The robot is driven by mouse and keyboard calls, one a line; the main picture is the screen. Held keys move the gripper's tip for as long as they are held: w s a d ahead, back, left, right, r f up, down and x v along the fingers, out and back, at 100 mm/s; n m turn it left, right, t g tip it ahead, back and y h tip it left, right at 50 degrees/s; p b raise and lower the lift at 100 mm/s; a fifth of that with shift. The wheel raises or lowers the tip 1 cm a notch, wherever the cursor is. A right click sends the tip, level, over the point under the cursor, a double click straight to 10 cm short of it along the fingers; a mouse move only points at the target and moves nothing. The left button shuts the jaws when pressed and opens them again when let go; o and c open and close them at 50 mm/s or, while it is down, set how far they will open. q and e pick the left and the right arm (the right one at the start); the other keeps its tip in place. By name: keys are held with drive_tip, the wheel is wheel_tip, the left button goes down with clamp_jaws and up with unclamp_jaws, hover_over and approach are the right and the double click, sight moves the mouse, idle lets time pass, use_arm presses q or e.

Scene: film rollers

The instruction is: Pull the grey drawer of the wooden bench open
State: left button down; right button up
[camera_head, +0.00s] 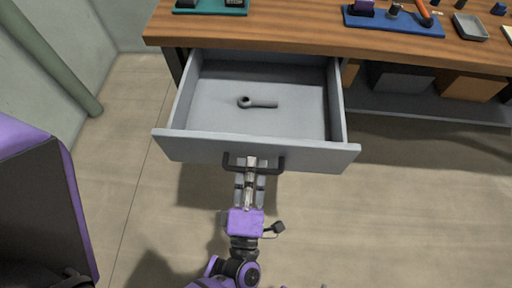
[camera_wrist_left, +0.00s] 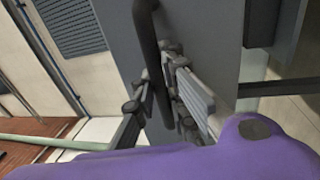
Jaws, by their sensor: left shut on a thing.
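The grey drawer (camera_head: 258,152) of the wooden bench (camera_head: 270,33) stands well out from under the bench top in the head view. Its inside shows, with one grey wrench-like tool (camera_head: 260,103) lying on its floor. A dark bar handle (camera_head: 274,169) runs along the middle of the drawer front. My left gripper (camera_head: 251,165) reaches up from below and is shut on this handle. In the left wrist view the fingers (camera_wrist_left: 165,80) sit on both sides of the dark handle (camera_wrist_left: 150,45), against the grey drawer front (camera_wrist_left: 205,35). My right gripper is not in view.
On the bench top lie a green tray (camera_head: 212,9), a blue tray (camera_head: 392,22) with tools, and a grey dish (camera_head: 470,27). Bins (camera_head: 402,78) stand on a lower shelf at right. A pipe (camera_head: 55,60) runs along the left wall. The floor before the drawer is clear.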

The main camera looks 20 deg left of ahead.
use_arm(q)
drive_tip(key=c, duration=1.8)
unclamp_jaws()
drive_tip(key=shift+o, duration=0.2)
